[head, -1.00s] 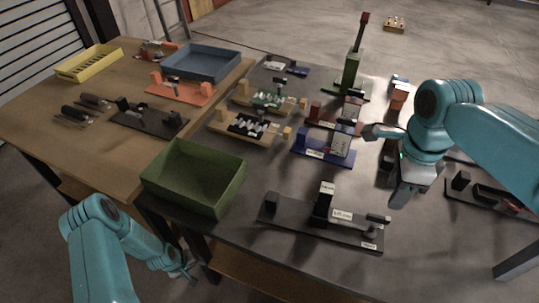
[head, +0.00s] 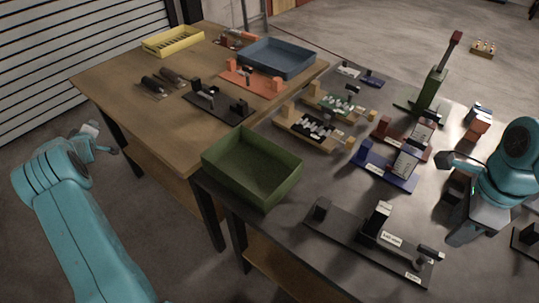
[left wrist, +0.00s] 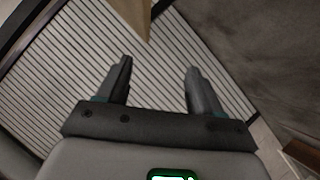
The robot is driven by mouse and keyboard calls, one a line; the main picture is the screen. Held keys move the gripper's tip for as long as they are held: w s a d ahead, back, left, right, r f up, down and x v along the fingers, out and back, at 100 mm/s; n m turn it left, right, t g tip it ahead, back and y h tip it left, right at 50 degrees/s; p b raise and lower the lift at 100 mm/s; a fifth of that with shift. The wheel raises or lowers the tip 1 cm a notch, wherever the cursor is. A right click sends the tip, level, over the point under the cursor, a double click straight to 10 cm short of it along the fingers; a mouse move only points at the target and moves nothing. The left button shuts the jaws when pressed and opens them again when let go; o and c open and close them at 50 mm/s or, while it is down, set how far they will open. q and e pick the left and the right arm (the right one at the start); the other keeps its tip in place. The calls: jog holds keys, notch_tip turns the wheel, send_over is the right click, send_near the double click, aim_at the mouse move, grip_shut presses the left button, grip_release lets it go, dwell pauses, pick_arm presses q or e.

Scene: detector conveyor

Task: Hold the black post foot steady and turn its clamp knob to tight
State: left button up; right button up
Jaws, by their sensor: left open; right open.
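The black post foot (head: 378,221) stands upright on a long dark base plate (head: 345,232) at the near edge of the grey table, with a white label on it. A dark knob-like part (head: 430,253) sits at the right end of that plate; its setting is too small to read. My right gripper (head: 462,232) is open, just right of and behind the plate, apart from it; its fingertips are hard to make out. My left gripper (head: 97,136) is off to the left of the wooden table, far from the post foot. In the left wrist view its two fingers (left wrist: 160,80) are apart with nothing between them.
A green tray (head: 209,166) stands left of the base plate. Blue (head: 388,178) and red (head: 404,146) fixtures and a green post (head: 433,88) stand behind. The wooden table (head: 150,120) holds yellow and blue trays. The left wrist view shows a slatted shutter (left wrist: 60,75).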

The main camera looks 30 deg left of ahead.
pick_arm(q)
notch_tip(320, 180, up, 12)
jog(key=a+n+y, duration=0.2)
jog(key=w+d+r+t+h, duration=0.1)
jog(key=w+d+r, duration=0.15)
jog(key=w, duration=0.25)
jog(key=w+d+f+t+h, duration=0.1)
jog(key=w+d+f+h, duration=0.15)
jog(key=w+d, duration=0.5)
jog(key=w+d+f+h, duration=0.1)
jog(key=w+d+h, duration=0.2)
jog(key=w+d, duration=0.45)
jog(key=w+d+f+m+h, duration=0.15)
jog(key=w+d, duration=0.35)
jog(key=d, duration=0.5)
jog(key=w+d+r+h, duration=0.1)
jog(key=w+d+h, duration=0.25)
jog(key=d, duration=0.65)
notch_tip(320, 180, up, 4)
jog(key=m+g+h, duration=0.2)
jog(key=m+g, duration=0.2)
jog(key=g, duration=0.4)
send_over(321, 201)
jog(key=shift+n, duration=0.25)
notch_tip(321, 201, down, 16)
jog(key=shift+r, duration=0.15)
